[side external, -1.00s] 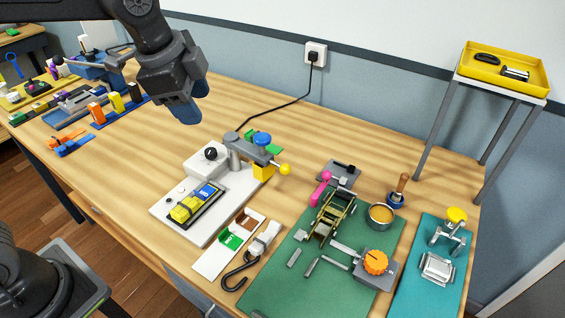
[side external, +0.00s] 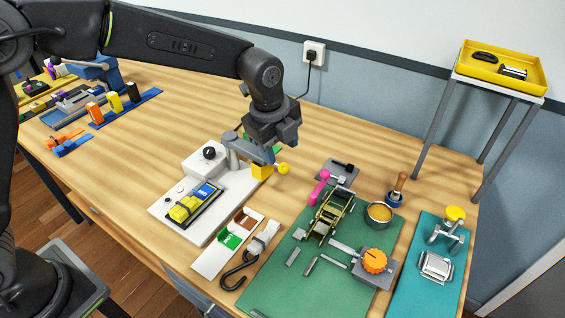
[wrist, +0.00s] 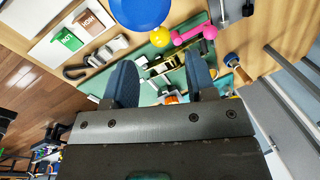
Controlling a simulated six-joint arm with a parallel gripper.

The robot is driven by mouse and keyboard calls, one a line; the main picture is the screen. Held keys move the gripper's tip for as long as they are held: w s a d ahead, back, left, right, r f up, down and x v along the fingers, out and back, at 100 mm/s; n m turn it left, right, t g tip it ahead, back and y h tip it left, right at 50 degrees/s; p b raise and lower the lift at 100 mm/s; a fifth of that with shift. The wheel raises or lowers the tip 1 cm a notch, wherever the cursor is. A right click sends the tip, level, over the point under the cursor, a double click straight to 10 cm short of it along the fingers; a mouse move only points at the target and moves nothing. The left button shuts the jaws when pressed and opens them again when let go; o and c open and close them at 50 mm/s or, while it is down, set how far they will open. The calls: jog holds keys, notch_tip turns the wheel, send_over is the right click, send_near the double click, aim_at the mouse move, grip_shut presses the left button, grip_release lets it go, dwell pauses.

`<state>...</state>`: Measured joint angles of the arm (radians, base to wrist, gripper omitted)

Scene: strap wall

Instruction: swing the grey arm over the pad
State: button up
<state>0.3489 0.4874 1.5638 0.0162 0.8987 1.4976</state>
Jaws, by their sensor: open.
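The grey arm (side external: 252,152) reaches right from its post (side external: 232,152) on the white base plate (side external: 217,223). It has a yellow ball (side external: 283,169) at its end and a yellow block (side external: 262,172) below. A black pad (side external: 206,207) carrying a yellow and blue piece lies on the plate, left of and nearer than the arm, which is not over it. My gripper (side external: 268,150) is close above the grey arm and hides its blue knob. In the wrist view my gripper (wrist: 162,82) is open and empty; the blue knob (wrist: 140,10) and yellow ball (wrist: 160,37) lie beyond the fingers.
A black knob (side external: 209,153) stands on a white box beside the post. The green mat (side external: 270,285) with a ratchet and orange dial is to the right. Bare wood (side external: 130,165) lies left.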

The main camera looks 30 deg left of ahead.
aim_at(283, 164)
jog(key=f, duration=0.2)
jog(key=w+f, duration=0.1)
jog(key=f, duration=0.2)
jog(key=shift+d+f, duration=0.15)
jog(key=shift+f, duration=0.2)
jog(key=shift+c, duration=0.2)
grip_shut()
